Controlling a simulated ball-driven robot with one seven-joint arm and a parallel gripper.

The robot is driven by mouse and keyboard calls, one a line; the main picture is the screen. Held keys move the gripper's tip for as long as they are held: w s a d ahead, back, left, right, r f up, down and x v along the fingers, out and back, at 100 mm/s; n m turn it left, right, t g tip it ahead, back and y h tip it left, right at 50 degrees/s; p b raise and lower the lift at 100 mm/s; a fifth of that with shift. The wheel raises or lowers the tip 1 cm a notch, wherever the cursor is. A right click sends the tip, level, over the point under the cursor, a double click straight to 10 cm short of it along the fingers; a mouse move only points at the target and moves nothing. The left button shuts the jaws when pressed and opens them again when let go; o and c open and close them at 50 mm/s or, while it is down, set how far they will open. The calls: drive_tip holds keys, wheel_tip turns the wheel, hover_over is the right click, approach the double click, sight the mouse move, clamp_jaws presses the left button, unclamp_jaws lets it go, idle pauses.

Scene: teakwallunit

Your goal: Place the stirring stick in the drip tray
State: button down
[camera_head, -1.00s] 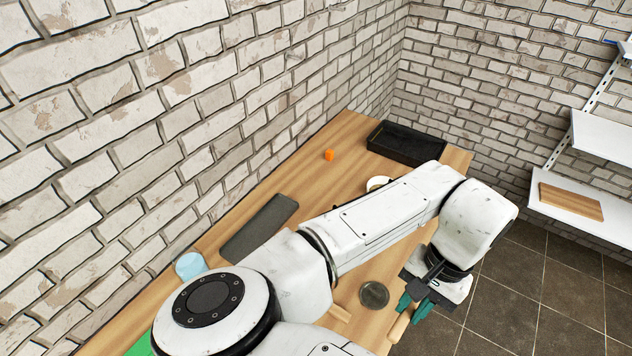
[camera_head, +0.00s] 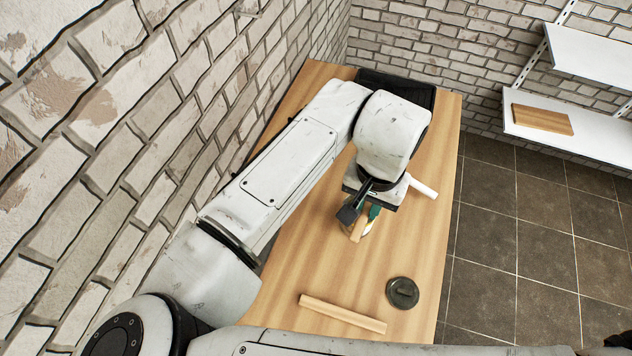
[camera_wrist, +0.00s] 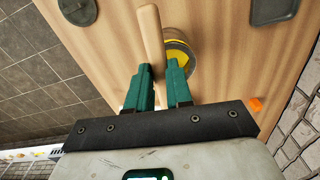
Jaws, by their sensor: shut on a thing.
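My gripper (camera_head: 362,216) is shut on a light wooden stick (camera_head: 357,230) and holds it above the middle of the table. In the wrist view the stick (camera_wrist: 150,38) sticks out beyond the green fingers (camera_wrist: 159,80). A round dish with yellow on it (camera_wrist: 182,58) lies below and beside the stick; the fingers partly hide it. A black rectangular tray (camera_head: 420,92) is at the far end of the table, partly hidden by my arm. A dark grey flat tray-like piece (camera_wrist: 273,10) shows at the wrist view's upper right. I cannot tell which is the drip tray.
A second wooden bar (camera_head: 342,314) lies on the near table (camera_head: 300,275). A dark round lid (camera_head: 402,293) is right of it. A white cylinder (camera_head: 423,186) is by the right edge. An orange piece (camera_wrist: 255,104) shows in the wrist view. A brick wall bounds the left.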

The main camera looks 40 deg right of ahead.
drive_tip(key=w+a+f, duration=0.1)
drive_tip(key=w+f, duration=0.1)
drive_tip(key=w, duration=0.2)
drive_tip(key=w+a+f+p, duration=0.1)
drive_tip(key=w+f, duration=0.2)
drive_tip(key=w, duration=0.1)
drive_tip(key=w+a+f+p, duration=0.1)
drive_tip(key=w+f, duration=0.2)
drive_tip(key=w, duration=0.1)
drive_tip(key=shift+f, duration=0.1)
drive_tip(key=shift+w+a+f, duration=0.1)
drive_tip(key=shift+w+f, duration=0.25)
drive_tip(key=shift+f, duration=0.05)
drive_tip(key=f, duration=0.1)
drive_tip(key=f+p, duration=0.1)
drive_tip(key=shift+w+a+f, duration=0.1)
drive_tip(key=shift+w+f, duration=0.3)
drive_tip(key=shift+f, duration=0.45)
drive_tip(key=c, duration=1)
unclamp_jaws()
drive_tip(key=shift+f, duration=0.1)
